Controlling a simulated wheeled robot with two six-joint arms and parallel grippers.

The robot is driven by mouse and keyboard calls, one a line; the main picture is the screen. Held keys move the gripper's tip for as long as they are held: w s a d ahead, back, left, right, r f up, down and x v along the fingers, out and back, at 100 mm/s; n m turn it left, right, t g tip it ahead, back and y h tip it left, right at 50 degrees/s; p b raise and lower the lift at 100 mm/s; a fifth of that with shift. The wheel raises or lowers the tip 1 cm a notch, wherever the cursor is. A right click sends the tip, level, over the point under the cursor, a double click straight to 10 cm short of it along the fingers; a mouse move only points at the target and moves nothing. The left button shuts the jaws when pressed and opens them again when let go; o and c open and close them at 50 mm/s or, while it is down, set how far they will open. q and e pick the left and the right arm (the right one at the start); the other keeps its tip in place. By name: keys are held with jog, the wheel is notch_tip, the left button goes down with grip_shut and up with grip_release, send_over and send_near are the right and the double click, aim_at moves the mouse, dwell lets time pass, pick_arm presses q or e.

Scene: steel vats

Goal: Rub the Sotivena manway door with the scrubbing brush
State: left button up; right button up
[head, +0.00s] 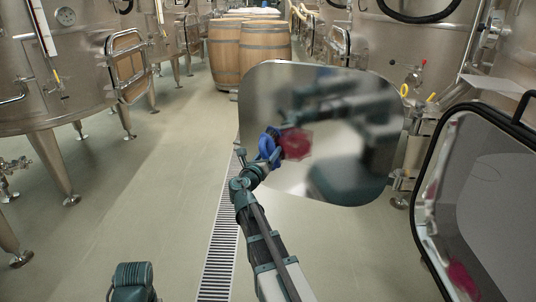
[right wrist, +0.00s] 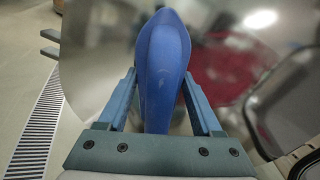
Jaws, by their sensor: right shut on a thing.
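A polished steel manway door (head: 345,85), a rounded rectangular plate, stands open in the middle of the head view. No name can be read on it. A dark red patch (head: 297,143) shows on its face, also in the right wrist view (right wrist: 222,72). My right gripper (head: 258,160) is shut on the blue scrubbing brush (head: 268,146), in front of the door just left of the patch. The brush (right wrist: 164,60) points away from the wrist; its bristles are hidden, and I cannot tell whether it touches the door.
A black-gasketed manway opening (head: 428,165) is at the right. Steel vats (head: 50,95) on legs line the left side. Wooden barrels (head: 265,52) stand behind the door. A floor drain grate (head: 219,255) runs below; the floor to its left is clear.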

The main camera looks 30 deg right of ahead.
aim_at(301, 153)
jog(key=s+d, duration=0.1)
jog(key=s, duration=0.1)
jog(key=shift+s+d, duration=0.4)
jog(key=shift+s+d, duration=1.2)
jog(key=shift+s, duration=0.15)
jog(key=shift+s+d, duration=1.15)
jog(key=shift+s, duration=0.2)
